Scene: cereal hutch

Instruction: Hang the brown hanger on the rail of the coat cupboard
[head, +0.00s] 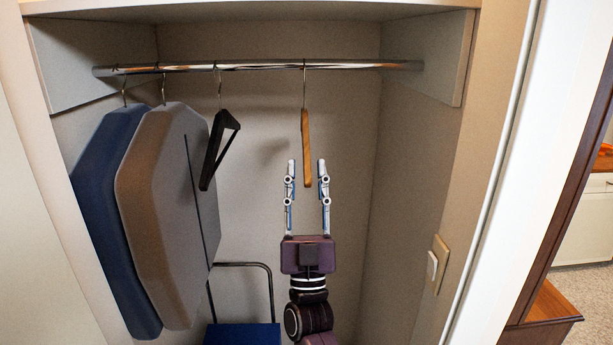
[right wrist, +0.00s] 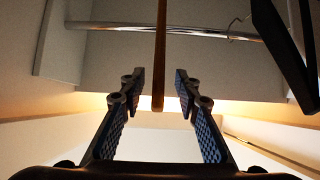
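The brown hanger (head: 306,148) hangs by its hook from the metal rail (head: 265,67) of the coat cupboard, seen nearly edge-on. My right gripper (head: 307,166) is open below it, with one finger on each side of the hanger's lower end and a gap to both. In the right wrist view the hanger (right wrist: 159,60) runs down between the two spread fingertips (right wrist: 158,92), touching neither. My left gripper is not in view.
A black hanger (head: 217,150), a tan garment (head: 160,215) and a blue garment (head: 110,220) hang on the rail to the left. A blue object with a dark frame (head: 242,334) stands below. The rail right of the brown hanger is free. A white switch (head: 433,267) sits on the right wall.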

